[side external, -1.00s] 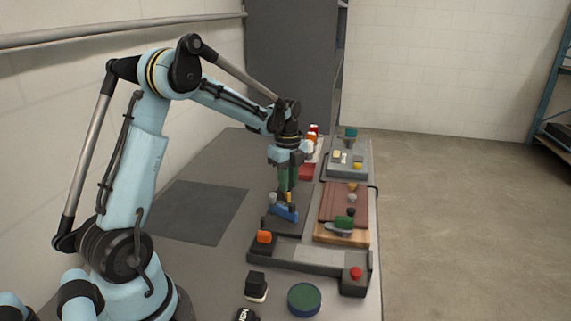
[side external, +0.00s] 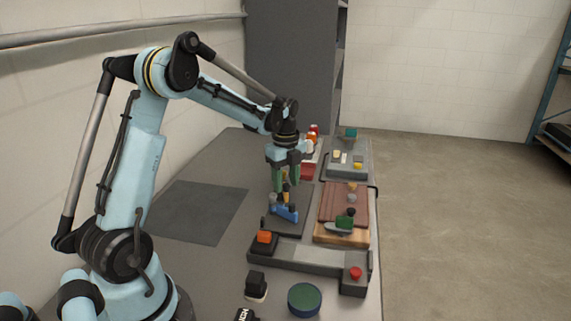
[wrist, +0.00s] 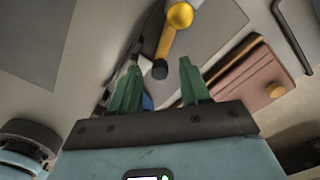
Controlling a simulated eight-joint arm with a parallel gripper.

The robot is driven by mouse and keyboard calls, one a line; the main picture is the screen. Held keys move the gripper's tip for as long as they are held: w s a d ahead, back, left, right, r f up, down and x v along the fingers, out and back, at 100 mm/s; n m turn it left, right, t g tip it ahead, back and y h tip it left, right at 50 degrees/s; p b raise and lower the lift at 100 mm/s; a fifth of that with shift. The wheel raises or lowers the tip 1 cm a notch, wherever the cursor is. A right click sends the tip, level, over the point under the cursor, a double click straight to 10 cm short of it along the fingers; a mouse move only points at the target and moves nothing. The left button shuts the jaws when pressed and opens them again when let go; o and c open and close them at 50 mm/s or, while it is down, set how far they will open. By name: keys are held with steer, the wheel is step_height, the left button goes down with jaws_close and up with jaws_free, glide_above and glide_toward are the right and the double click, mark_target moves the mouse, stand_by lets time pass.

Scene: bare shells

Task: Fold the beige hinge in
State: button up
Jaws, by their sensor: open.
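No part is clearly a beige hinge; I cannot tell which piece it is. The nearest in colour are a small beige knob (side external: 352,187) on a red-brown panel (side external: 338,203), also in the wrist view as a tan knob (wrist: 276,91), and a pale block (side external: 336,155) farther back. My gripper (side external: 285,188) is open with its green fingers apart, left of the panel and above a blue piece (side external: 285,214). In the wrist view my gripper (wrist: 160,68) has a yellow lever (wrist: 166,40) with a ball end and dark tip ahead between the fingers. Contact cannot be told.
A green-handled part (side external: 343,224) sits in front of the panel. A round green-topped tin (side external: 304,299) and black block (side external: 256,284) stand nearer.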

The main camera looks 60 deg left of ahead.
mark_target(286, 184)
step_height(286, 184, up, 12)
stand_by(0.5)
